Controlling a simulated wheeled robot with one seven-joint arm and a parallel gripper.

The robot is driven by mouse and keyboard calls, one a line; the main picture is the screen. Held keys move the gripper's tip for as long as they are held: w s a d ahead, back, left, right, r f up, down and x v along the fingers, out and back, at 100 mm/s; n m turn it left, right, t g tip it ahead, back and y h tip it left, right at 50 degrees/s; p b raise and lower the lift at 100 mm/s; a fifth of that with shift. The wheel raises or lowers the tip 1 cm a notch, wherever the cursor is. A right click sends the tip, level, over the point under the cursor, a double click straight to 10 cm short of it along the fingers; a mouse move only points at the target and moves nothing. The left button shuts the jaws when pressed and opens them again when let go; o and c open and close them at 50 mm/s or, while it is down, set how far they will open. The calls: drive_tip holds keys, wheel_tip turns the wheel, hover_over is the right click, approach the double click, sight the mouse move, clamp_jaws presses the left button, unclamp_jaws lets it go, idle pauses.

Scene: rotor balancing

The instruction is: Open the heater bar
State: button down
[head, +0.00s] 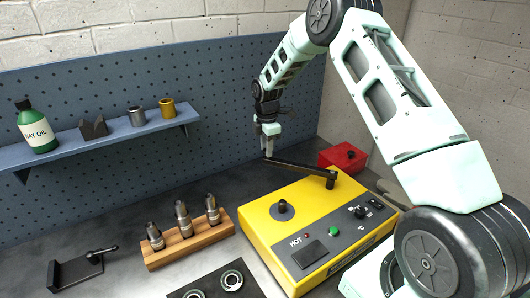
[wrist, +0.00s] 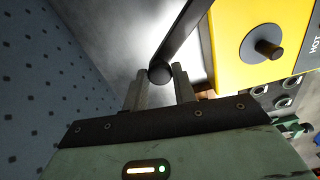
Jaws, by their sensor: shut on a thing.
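The yellow bearing heater (head: 268,219) stands on the bench with a HOT label, a green button and a dark knob on its front panel. Its black heater bar (head: 300,168) runs from a pivot post at the heater's back right corner and sticks out leftward past the back edge. In the wrist view the bar (wrist: 184,35) ends in a rounded tip between my fingers. My gripper (head: 268,152) is shut on that free end; the fingers also show in the wrist view (wrist: 160,82). The heater's other post (head: 283,207) stands uncovered.
A wooden rack (head: 190,238) with several metal tool holders stands left of the heater. A dark plate with bearing rings (head: 232,280) lies in front. A red box (head: 342,157) is behind the heater. A blue pegboard (head: 222,130) with a shelf (head: 95,140) closes off the back.

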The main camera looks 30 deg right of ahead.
drive_tip(key=shift+w+d, duration=0.1)
drive_tip(key=shift+d, duration=0.05)
drive_tip(key=c, duration=1.1)
unclamp_jaws()
drive_tip(key=shift+c, duration=0.2)
wheel_tip(320, 180, up, 18)
drive_tip(key=b, duration=0.5)
drive_tip(key=shift+f, duration=0.25)
